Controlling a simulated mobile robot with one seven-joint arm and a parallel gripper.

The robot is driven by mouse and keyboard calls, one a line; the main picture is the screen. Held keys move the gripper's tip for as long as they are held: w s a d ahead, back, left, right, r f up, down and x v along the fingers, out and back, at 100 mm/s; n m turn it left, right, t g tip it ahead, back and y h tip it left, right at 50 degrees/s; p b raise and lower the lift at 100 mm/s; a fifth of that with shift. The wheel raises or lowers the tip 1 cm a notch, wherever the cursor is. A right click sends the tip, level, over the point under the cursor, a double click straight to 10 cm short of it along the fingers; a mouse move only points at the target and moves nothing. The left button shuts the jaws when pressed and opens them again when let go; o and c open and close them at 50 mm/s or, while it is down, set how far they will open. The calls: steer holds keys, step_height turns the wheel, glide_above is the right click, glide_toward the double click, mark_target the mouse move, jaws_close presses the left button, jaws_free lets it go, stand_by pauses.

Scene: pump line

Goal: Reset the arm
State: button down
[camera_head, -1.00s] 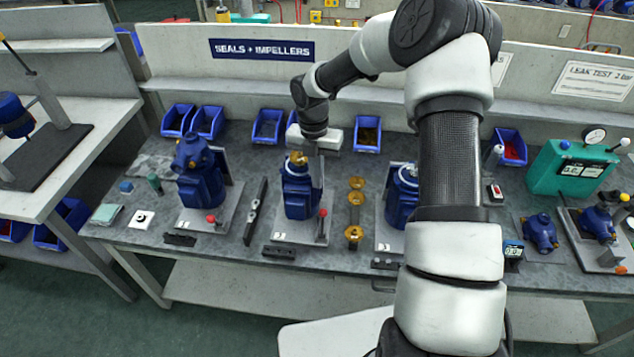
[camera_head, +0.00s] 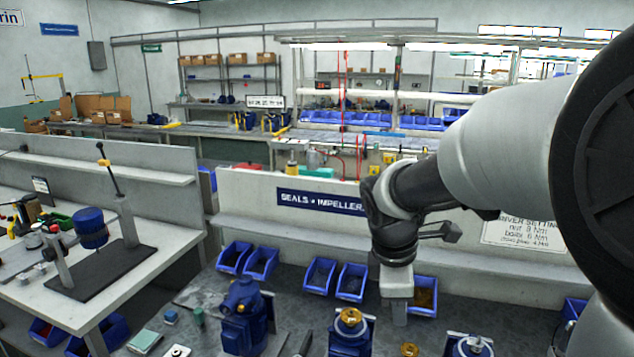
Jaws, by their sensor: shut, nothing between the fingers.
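My gripper (camera_head: 400,318) hangs from my arm at the centre right, pointing down over the bench. Its fingers are shut and empty. It is in front of the blue bins at the back of the bench, to the right of the middle blue pump (camera_head: 345,343), which has a brass part (camera_head: 350,319) on top. Another blue pump (camera_head: 243,318) stands further left, and a third (camera_head: 469,347) is cut by the bottom edge. My arm's upper links fill the right side and hide part of the bench.
Blue bins (camera_head: 320,274) stand along the bench's low back wall (camera_head: 245,190), which bears a SEALS + IMPELLERS sign (camera_head: 321,202). A side table (camera_head: 150,262) at left holds a stand with a blue motor (camera_head: 91,228). More benches and shelves stand behind.

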steer(key=s+r+m+t+y, duration=0.1)
steer(key=s+r+m+t, duration=0.1)
steer(key=s+m, duration=0.5)
steer(key=s+a+r+m+t+y, duration=0.1)
steer(key=s+r+m, duration=0.4)
steer(key=s+m, duration=0.3)
steer(key=shift+s+m+t, duration=0.3)
steer(key=shift+s+t, duration=0.1)
steer(key=shift+s, duration=0.2)
